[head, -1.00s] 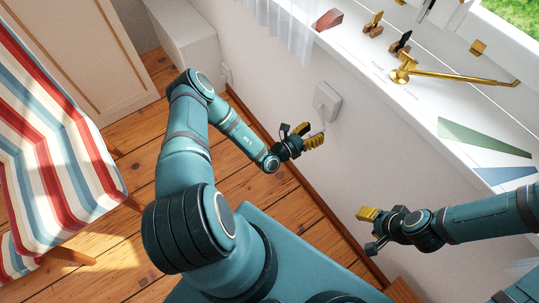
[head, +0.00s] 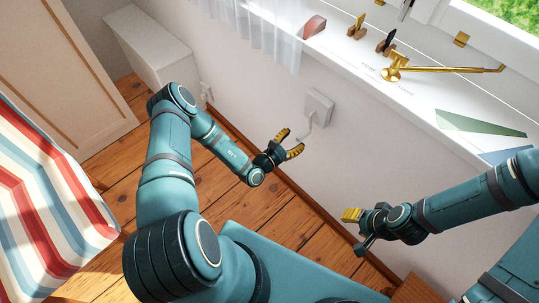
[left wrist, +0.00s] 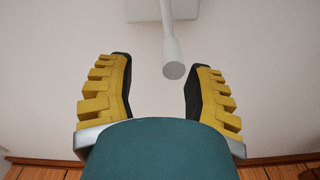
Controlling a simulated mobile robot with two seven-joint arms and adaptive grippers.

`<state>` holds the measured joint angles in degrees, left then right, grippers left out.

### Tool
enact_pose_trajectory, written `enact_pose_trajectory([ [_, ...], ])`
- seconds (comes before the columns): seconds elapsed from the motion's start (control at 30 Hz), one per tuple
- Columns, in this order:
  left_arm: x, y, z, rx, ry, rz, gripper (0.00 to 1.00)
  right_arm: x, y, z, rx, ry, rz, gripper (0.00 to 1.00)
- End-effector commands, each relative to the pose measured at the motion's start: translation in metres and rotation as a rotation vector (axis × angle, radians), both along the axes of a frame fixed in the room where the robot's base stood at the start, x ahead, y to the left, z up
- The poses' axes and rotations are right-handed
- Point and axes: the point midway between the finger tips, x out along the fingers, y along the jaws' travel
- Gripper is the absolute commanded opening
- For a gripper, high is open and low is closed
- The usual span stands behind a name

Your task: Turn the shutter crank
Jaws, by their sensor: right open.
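The shutter crank (head: 318,107) is a pale grey box on the white wall below the sill, with a thin bent handle hanging from it. In the left wrist view the crank's round-ended grip (left wrist: 173,68) points toward me, between the lines of the two fingers. My left gripper (head: 293,143) is open, its yellow-padded fingers spread around the handle's end; I cannot tell whether they touch it. It also shows in the left wrist view (left wrist: 158,85), with a gap on each side of the grip. My right gripper (head: 350,215) is open and empty, apart from the wall.
A striped chair (head: 45,200) and a white cabinet (head: 160,48) stand at left. Floor between is clear.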

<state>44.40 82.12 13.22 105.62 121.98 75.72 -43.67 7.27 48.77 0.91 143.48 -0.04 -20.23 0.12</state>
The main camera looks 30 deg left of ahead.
Motion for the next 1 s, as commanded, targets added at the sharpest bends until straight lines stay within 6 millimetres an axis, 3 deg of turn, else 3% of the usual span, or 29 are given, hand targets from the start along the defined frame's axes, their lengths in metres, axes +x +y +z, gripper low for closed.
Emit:
enact_pose_trajectory([
  [0.3,-0.055,0.02,0.001,-0.002,0.003,0.001,0.52,0.0,0.0,0.011,0.0,0.0,0.0,0.47],
  [0.5,-0.08,0.029,0.001,-0.003,0.001,0.0,0.52,0.0,0.0,0.014,0.0,0.0,-0.001,0.47],
  [0.7,-0.092,0.033,0.0,-0.003,0.001,-0.001,0.52,0.0,0.0,0.015,0.0,0.0,-0.001,0.47],
  [1.0,-0.093,0.033,0.0,-0.003,0.0,-0.001,0.52,0.0,0.0,0.015,0.0,0.0,-0.001,0.47],
])
